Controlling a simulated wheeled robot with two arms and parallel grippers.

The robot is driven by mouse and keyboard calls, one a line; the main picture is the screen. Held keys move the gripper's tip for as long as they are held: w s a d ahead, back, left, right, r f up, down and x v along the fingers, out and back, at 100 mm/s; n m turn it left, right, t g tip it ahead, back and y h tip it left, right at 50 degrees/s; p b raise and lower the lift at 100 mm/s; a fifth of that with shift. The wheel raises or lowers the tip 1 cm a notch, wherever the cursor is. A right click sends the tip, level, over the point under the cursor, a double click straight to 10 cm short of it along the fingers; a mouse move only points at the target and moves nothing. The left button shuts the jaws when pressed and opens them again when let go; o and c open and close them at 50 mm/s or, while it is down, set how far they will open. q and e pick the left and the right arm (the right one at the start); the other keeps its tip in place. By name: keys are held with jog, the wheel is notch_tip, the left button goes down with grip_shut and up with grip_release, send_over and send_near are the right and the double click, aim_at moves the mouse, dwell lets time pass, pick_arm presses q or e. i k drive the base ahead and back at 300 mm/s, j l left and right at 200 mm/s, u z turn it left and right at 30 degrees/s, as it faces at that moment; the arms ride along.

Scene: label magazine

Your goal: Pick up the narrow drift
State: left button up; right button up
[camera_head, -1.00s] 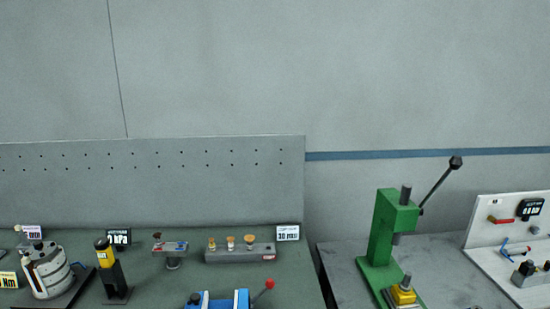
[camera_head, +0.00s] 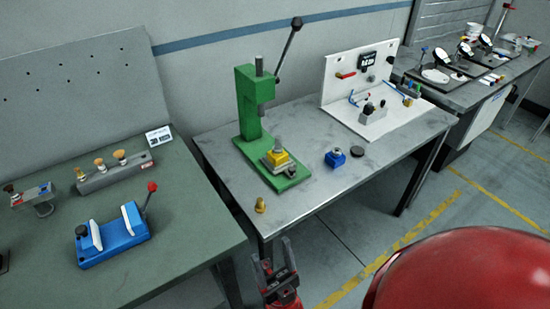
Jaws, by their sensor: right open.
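A grey block (camera_head: 116,172) on the green bench holds a row of small pegs with brass-coloured tops, a left one (camera_head: 79,173), a middle one (camera_head: 100,164) and a right one (camera_head: 121,156). They look like drifts, but I cannot tell for sure which is the narrow one. A separate small brass piece (camera_head: 260,206) stands on the grey table near its front left corner. My right gripper (camera_head: 275,260) is at the bottom middle, open and empty, in front of the grey table's edge and nearer to me than the brass piece. My left gripper is not in view.
A green arbor press (camera_head: 249,110) with a yellow block (camera_head: 278,159) on its base stands on the grey table (camera_head: 322,196). A blue block (camera_head: 335,159) and a dark disc (camera_head: 357,151) lie beside it. A blue vise (camera_head: 113,238) sits on the green bench. A gap separates the two tables.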

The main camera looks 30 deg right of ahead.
aim_at(277, 139)
jog(key=l+z, duration=0.25)
jog(key=l, duration=0.55)
jog(key=i+l+z, duration=0.2)
jog(key=l, duration=0.6)
jog(key=k, duration=0.1)
